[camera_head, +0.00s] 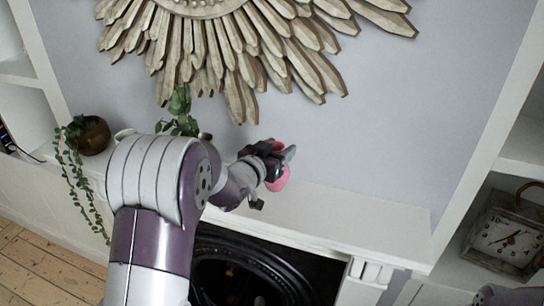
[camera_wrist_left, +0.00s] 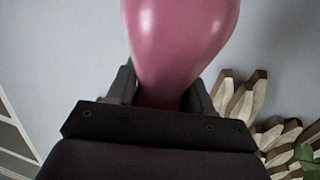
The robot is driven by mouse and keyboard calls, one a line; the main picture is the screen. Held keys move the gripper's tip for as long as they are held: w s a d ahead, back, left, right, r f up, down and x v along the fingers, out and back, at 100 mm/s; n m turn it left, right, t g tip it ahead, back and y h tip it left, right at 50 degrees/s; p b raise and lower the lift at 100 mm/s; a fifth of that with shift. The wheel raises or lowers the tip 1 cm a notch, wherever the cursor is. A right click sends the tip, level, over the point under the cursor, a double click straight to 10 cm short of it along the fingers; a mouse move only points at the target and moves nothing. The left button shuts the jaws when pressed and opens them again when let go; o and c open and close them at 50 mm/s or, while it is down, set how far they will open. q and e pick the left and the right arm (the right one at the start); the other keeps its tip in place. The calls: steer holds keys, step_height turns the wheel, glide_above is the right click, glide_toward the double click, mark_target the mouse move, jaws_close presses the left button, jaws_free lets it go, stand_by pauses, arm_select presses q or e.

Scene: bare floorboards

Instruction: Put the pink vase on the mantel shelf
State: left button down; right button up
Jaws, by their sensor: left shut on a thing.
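The pink vase (camera_head: 279,180) is mostly hidden behind my left gripper (camera_head: 274,162) in the head view. In the left wrist view, the glossy pink vase (camera_wrist_left: 180,40) is held between the two dark fingers, which are shut on its narrow part. The white mantel shelf (camera_head: 350,215) runs along the wall above the fireplace. The vase shows over the shelf's back part, near the wall; I cannot tell whether it touches the shelf. My right gripper is not in view.
A brown pot with a trailing plant (camera_head: 92,136) stands at the shelf's left end. More green leaves (camera_head: 181,112) show behind my left arm. A sunburst wall ornament (camera_head: 240,50) hangs above. A square clock (camera_head: 508,236) sits in the right alcove. The shelf's right half is clear.

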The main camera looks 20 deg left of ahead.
arm_select(q)
steer(key=shift+w+a+f+p, duration=0.15)
steer(key=shift+w+a+f, duration=0.2)
steer(key=shift+a, duration=0.2)
steer(key=shift+w+a+f+p, duration=0.15)
steer(key=shift+w+a+f, duration=0.1)
steer(key=shift+a+f, duration=0.25)
step_height(320, 180, down, 4)
steer(key=shift+w+d+r+p, duration=0.1)
steer(key=shift+d+r+p, duration=0.05)
steer(key=shift+p, duration=0.75)
steer(key=shift+s, duration=0.2)
steer(key=shift+f+b, duration=0.3)
steer(key=shift+b, duration=0.05)
steer(key=shift+c, duration=2.2)
jaws_free()
steer(key=shift+w, duration=0.1)
steer(key=shift+r, duration=0.1)
